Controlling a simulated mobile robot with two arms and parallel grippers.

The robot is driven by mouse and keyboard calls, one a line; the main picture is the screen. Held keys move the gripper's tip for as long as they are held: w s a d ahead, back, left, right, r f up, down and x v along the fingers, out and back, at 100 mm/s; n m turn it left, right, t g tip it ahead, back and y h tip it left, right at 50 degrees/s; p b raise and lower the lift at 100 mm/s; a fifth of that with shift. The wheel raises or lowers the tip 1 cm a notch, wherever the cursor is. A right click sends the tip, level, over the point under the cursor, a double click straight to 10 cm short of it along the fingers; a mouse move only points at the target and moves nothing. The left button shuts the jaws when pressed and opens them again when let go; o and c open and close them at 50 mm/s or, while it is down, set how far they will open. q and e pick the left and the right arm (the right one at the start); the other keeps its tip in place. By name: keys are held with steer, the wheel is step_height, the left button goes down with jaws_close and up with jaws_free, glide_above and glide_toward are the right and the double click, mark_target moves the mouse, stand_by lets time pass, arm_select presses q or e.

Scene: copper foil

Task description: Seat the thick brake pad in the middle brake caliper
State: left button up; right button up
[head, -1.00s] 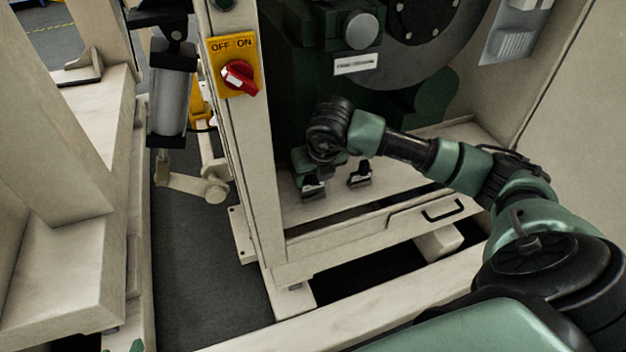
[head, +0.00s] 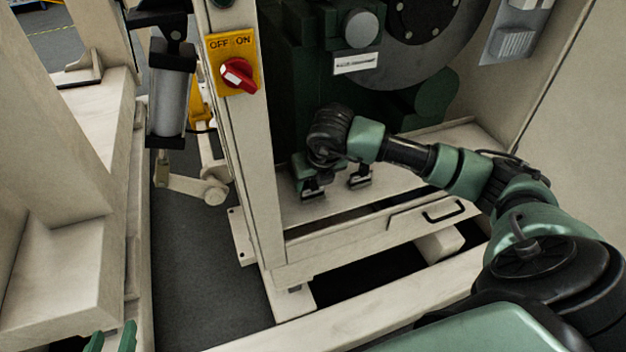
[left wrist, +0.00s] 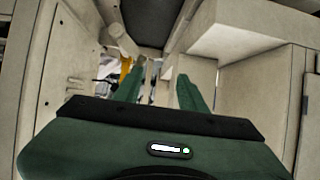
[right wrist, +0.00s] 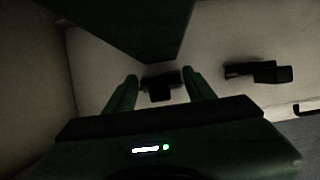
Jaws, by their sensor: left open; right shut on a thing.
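My right gripper (head: 318,177) points down over the pale shelf inside the machine, close above a dark caliper (head: 311,192). In the right wrist view its two green fingers (right wrist: 160,88) stand on either side of a dark block (right wrist: 160,90). The gripper is shut on the thick brake pad; it is too dark to tell pad from caliper there, or whether the pad is seated. Another dark caliper (head: 360,178) stands just right of the gripper; a separate dark caliper (right wrist: 258,72) shows in the right wrist view. My left gripper (head: 112,341) is open and empty at the bottom left.
A cream post with a yellow OFF/ON switch (head: 233,64) stands left of the shelf. Dark green machinery (head: 300,90) overhangs the gripper from behind. A drawer front with a black handle (head: 444,210) lies before the shelf. The dark floor strip (head: 200,270) at left is clear.

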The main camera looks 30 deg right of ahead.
steer(key=o, duration=1.6)
arm_select(q)
steer(key=shift+w+d+r, duration=0.1)
steer(key=shift+w+r, duration=0.05)
steer(key=s+a+f+g+y+p, duration=0.1)
steer(key=s+a+f+g+p, duration=0.1)
steer(key=s+f+g, duration=0.3)
steer(key=s+a+f, duration=0.1)
steer(key=s, duration=0.3)
steer(key=shift+a+f+g+y, duration=0.25)
steer(key=shift+f+g+y, duration=0.05)
steer(key=shift+f+g, duration=0.1)
arm_select(e)
steer(key=v, duration=0.7)
steer(key=shift+s+r, duration=0.25)
steer(key=shift+s, duration=0.15)
arm_select(q)
steer(key=shift+s, duration=0.2)
arm_select(e)
steer(key=shift+s+a, duration=0.1)
